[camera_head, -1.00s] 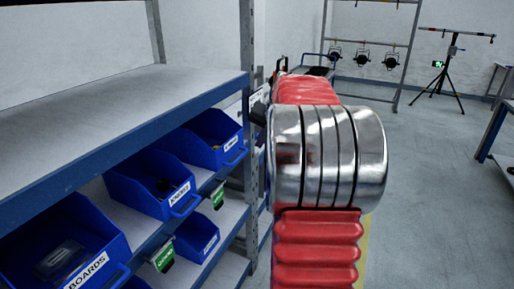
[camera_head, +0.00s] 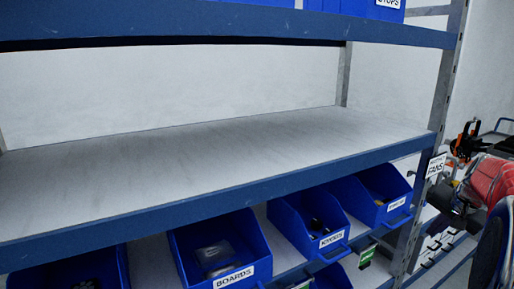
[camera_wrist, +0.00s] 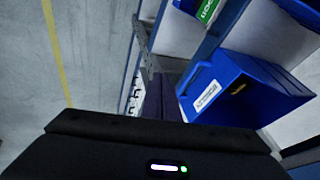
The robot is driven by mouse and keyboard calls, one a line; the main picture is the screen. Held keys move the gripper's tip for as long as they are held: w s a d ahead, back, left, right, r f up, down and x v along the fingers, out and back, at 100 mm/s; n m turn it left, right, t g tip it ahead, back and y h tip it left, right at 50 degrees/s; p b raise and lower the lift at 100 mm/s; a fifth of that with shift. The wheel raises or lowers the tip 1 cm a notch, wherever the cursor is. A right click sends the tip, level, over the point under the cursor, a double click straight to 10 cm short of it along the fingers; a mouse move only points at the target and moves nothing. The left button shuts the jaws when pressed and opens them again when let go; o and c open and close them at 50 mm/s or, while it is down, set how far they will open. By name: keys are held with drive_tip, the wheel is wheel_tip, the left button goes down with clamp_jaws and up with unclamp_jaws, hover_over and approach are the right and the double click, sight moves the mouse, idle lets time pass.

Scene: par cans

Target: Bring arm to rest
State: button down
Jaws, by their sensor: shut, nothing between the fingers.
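My gripper (camera_wrist: 162,98) shows in the wrist view as dark fingers close together beyond a black housing with a small light. It is shut and I see nothing held in it. It points down along the front of the shelving, left of a blue bin (camera_wrist: 238,92). In the head view my red-sleeved arm is at the right edge, partly cut off; its fingers cannot be made out there.
In the head view a blue-edged shelf (camera_head: 200,165) is bare. Below it stand several blue bins, one labelled BOARDS (camera_head: 245,222). A metal upright (camera_head: 446,85) stands between shelf and arm. Open floor (camera_wrist: 95,50) with a yellow line lies left in the wrist view.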

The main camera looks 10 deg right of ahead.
drive_tip(key=s+a+n, duration=0.4)
drive_tip(key=s+a, duration=0.2)
drive_tip(key=a, duration=0.8)
drive_tip(key=s+a+f+n+y, duration=0.1)
drive_tip(key=s+a+n, duration=0.3)
drive_tip(key=a, duration=1)
drive_tip(key=s+a+n, duration=0.4)
drive_tip(key=s+a, duration=0.4)
drive_tip(key=a, duration=0.6)
drive_tip(key=shift+s+a+f+y, duration=0.15)
drive_tip(key=shift+s+f+y, duration=0.15)
drive_tip(key=shift+y, duration=0.1)
